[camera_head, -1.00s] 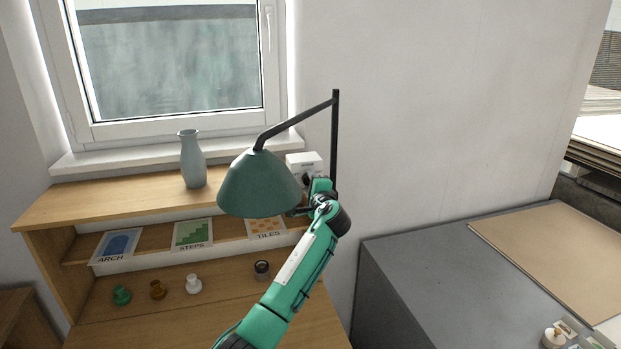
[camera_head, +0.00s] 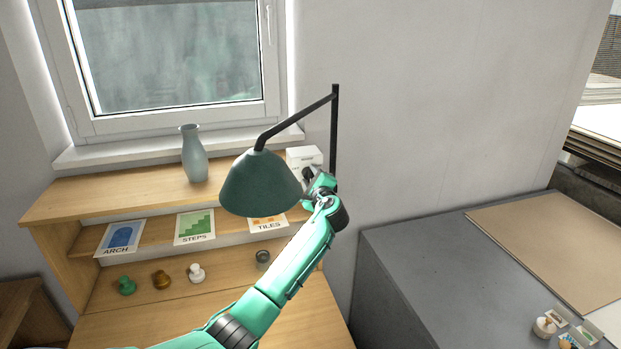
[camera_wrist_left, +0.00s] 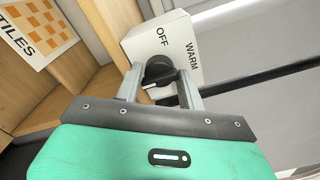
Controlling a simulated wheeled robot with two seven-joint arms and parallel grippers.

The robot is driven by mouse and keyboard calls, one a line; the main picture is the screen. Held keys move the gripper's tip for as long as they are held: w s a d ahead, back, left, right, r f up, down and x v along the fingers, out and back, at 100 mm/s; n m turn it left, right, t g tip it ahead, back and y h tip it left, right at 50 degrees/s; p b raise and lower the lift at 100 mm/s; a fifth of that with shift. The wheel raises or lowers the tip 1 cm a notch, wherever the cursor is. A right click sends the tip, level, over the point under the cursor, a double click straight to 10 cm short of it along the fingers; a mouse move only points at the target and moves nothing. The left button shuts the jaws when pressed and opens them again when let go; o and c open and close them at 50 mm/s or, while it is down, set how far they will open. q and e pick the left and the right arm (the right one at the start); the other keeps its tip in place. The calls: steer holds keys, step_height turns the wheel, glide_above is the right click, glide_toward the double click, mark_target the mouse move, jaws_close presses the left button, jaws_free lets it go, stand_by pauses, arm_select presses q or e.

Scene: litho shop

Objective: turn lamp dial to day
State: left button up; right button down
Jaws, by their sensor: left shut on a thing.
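The lamp has a green shade (camera_head: 260,183) on a black arm and post. Its white control box (camera_head: 303,156) sits behind the shade, against the post. In the left wrist view the box (camera_wrist_left: 184,42) bears the words OFF and WARM; no DAY label shows. The black dial (camera_wrist_left: 157,72) is on the box face, between the fingers of my left gripper (camera_wrist_left: 161,88). The gripper is shut on the dial. In the head view my left gripper (camera_head: 309,181) is at the box, partly behind the shade. My right gripper is not in view.
A wooden shelf desk (camera_head: 60,207) holds a grey-blue vase (camera_head: 194,155), cards reading ARCH, STEPS and TILES, and several small knobbed pieces. The lamp shade hangs close to my left wrist. A grey cabinet (camera_head: 420,260) stands to the right, with bare wall above it.

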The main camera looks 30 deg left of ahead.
arm_select(q)
steer(key=shift+f, duration=0.4)
steer(key=o, duration=0.8)
steer(key=shift+o, duration=0.6)
steer(key=shift+r, duration=0.2)
steer(key=b+v, duration=0.5)
steer(key=v, duration=0.9)
